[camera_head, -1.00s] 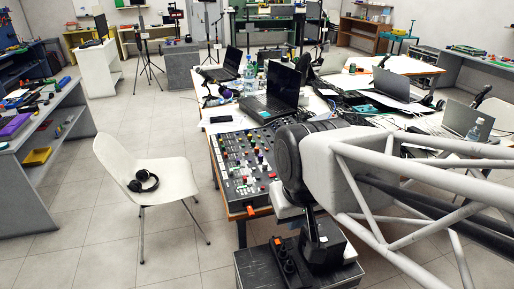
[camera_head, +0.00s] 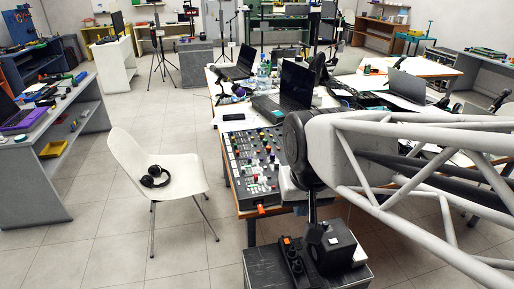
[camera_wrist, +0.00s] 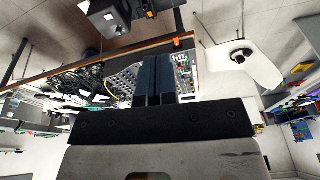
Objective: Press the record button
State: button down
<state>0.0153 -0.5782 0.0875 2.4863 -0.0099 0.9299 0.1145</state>
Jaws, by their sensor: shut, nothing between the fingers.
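The mixing console (camera_head: 262,158) lies on the table's near left end, covered in knobs and coloured buttons. It also shows upside down in the wrist view (camera_wrist: 125,78). I cannot tell which button, if any, is the record button. My gripper (camera_wrist: 154,60) shows in the wrist view, with its two dark blue fingers shut together and empty. The fingers appear in front of the console and cover part of it; their distance from it is unclear. In the head view my arm hides the console's right part, and I cannot make out the gripper.
An orange piece (camera_head: 262,210) sits at the table's front edge. A laptop (camera_head: 296,86) and a bottle (camera_head: 262,76) stand behind the console. A white chair (camera_head: 158,175) with headphones (camera_head: 155,177) stands to the left. A black box (camera_head: 335,243) sits on a dark stand in front.

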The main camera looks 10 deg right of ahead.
jog(key=w+d+f+m, duration=0.2)
jog(key=w+m, duration=0.3)
jog(key=w, duration=0.9)
jog(key=m+g, duration=0.2)
jog(key=m, duration=1)
send_over(274, 186)
notch_tip(274, 186, down, 20)
jog(key=shift+r, duration=0.2)
jog(key=shift+f, duration=0.2)
jog(key=shift+f, duration=3.9)
jog(key=shift+f, duration=0.25)
